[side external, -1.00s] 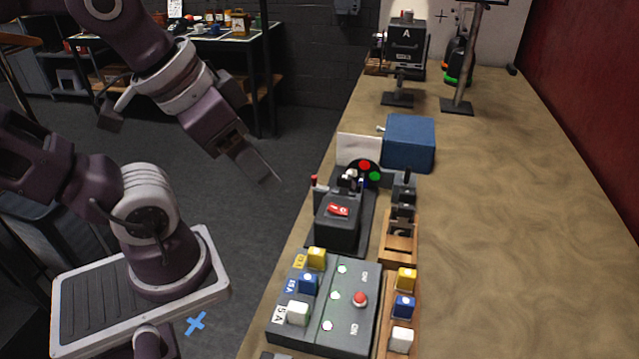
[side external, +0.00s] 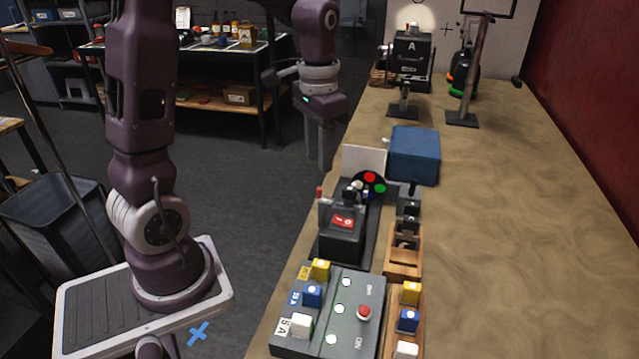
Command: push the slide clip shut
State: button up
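My gripper (side external: 319,166) points straight down, left of the white card and the bench edge in the picture. Its fingers look close together, but I cannot tell whether they are fully shut. It touches nothing that I can see. A dark device (side external: 341,240) with a red label stands at the bench's left edge, with small metal parts and a red-tipped lever behind it. A wooden holder (side external: 403,262) with dark upright parts stands to its right. I cannot make out which small part is the slide clip.
A fuse panel (side external: 352,310) with yellow, blue and white blocks and a red button is in front. A white card (side external: 362,161), red and green buttons (side external: 374,182) and a blue box (side external: 414,155) stand behind the device. The bench's right side is clear.

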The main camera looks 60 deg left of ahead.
jog(key=f, duration=0.7)
jog(key=shift+w+a+f, duration=0.15)
jog(key=shift+a+f, duration=0.1)
jog(key=shift+f, duration=0.1)
jog(key=shift+c, duration=0.2)
grip_shut()
